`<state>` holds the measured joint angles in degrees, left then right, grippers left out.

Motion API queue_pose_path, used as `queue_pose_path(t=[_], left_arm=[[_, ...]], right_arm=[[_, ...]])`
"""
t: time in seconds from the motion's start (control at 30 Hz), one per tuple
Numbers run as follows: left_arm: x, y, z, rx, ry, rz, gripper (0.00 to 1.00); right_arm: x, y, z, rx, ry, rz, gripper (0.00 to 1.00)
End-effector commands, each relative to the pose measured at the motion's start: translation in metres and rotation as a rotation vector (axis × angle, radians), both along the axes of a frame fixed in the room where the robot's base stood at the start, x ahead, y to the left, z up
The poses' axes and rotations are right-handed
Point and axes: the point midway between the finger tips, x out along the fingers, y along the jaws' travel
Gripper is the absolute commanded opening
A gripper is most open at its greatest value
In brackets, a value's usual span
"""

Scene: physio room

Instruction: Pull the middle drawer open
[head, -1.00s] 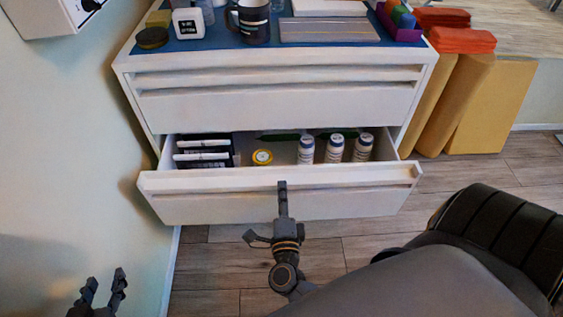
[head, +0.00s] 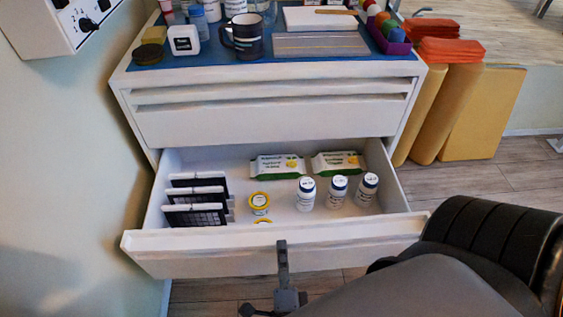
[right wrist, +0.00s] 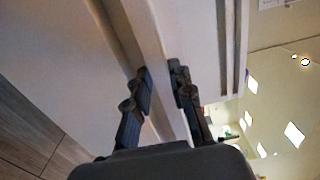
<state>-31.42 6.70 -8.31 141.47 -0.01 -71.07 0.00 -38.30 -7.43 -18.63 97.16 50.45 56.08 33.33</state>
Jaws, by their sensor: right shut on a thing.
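The white cabinet's open drawer (head: 205,241) is pulled well out below a closed drawer (head: 270,115). Inside it are dark framed items at the left, a yellow-lidded tub (head: 259,202), three white bottles (head: 338,190) and two green-and-white packs (head: 277,167). My right gripper (head: 282,246) is at the middle of the drawer's front edge. In the right wrist view its fingers (right wrist: 164,90) are shut on the drawer's front lip, one finger on each side. My left gripper is out of view.
The cabinet top (head: 200,60) holds a mug (head: 246,40) and other items. A wall is close on the left.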

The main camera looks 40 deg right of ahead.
Motion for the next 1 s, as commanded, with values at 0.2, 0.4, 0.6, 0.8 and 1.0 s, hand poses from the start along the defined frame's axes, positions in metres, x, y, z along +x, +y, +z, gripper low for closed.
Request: queue_pose_path(t=[0.2, 0.4, 0.6, 0.8, 1.0], left_arm=[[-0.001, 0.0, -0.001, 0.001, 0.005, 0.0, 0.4], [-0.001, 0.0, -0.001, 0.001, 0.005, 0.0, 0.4], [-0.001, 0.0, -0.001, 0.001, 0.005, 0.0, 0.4], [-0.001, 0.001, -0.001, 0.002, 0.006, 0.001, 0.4], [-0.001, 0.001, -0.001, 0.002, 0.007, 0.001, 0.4]], right_arm=[[-0.004, 0.002, -0.007, 0.009, 0.016, 0.004, 0.0], [-0.004, 0.002, -0.007, 0.009, 0.016, 0.005, 0.0], [-0.003, 0.002, -0.005, 0.006, 0.012, 0.004, 0.41], [-0.003, 0.002, -0.003, 0.003, 0.007, 0.002, 0.41], [-0.013, 0.008, -0.003, 0.004, 0.009, 0.003, 0.41]])
